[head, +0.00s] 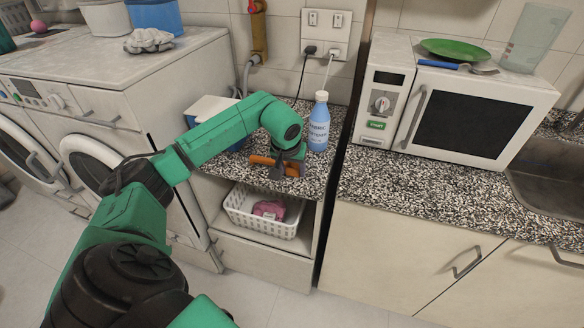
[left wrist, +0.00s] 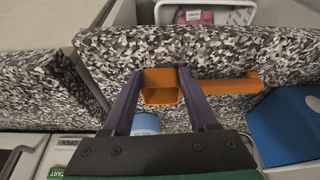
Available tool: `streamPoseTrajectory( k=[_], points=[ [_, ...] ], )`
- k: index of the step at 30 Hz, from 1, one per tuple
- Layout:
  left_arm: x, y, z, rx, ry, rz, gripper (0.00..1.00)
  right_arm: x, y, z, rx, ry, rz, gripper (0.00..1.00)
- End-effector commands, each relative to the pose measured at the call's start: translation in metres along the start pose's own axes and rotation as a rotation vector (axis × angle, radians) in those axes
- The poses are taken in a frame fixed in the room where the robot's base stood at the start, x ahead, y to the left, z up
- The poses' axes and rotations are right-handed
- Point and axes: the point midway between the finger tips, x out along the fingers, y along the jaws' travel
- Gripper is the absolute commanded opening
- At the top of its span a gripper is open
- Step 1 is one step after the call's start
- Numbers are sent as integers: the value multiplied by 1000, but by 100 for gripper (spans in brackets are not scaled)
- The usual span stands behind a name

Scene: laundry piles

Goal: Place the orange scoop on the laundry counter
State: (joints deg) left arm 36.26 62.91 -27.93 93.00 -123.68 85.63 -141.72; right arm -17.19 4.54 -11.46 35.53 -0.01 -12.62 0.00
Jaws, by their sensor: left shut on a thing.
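The orange scoop (head: 262,160) is at my left gripper (head: 280,171) in the head view, over the speckled counter (head: 318,178) near its front edge. In the left wrist view the scoop's open, box-like end (left wrist: 160,88) lies between the two dark fingers of the left gripper (left wrist: 161,76), and its handle sticks out to the right. The left gripper is shut on the scoop. I cannot tell whether the scoop touches the counter. My left wrist hides part of it in the head view. My right gripper is not in view.
A blue bottle (head: 318,124) stands close behind the gripper. A blue box with a white top (head: 208,108) is at the left. A white basket (head: 262,218) is on the shelf below. A microwave (head: 470,115) stands on the right counter, whose front strip (head: 420,183) is clear.

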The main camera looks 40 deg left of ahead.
Motion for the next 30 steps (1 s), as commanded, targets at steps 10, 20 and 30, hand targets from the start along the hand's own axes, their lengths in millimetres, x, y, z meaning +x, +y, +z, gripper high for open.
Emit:
streamPoseTrajectory(
  k=[10, 20, 30],
  points=[
    [0, 0, 0, -1, 1, 0, 89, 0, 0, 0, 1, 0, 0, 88],
    [-10, 0, -1, 0, 4, 2, 89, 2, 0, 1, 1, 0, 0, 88],
    [-97, 0, -2, -1, 7, 2, 89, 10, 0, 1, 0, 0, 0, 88]
  ],
)
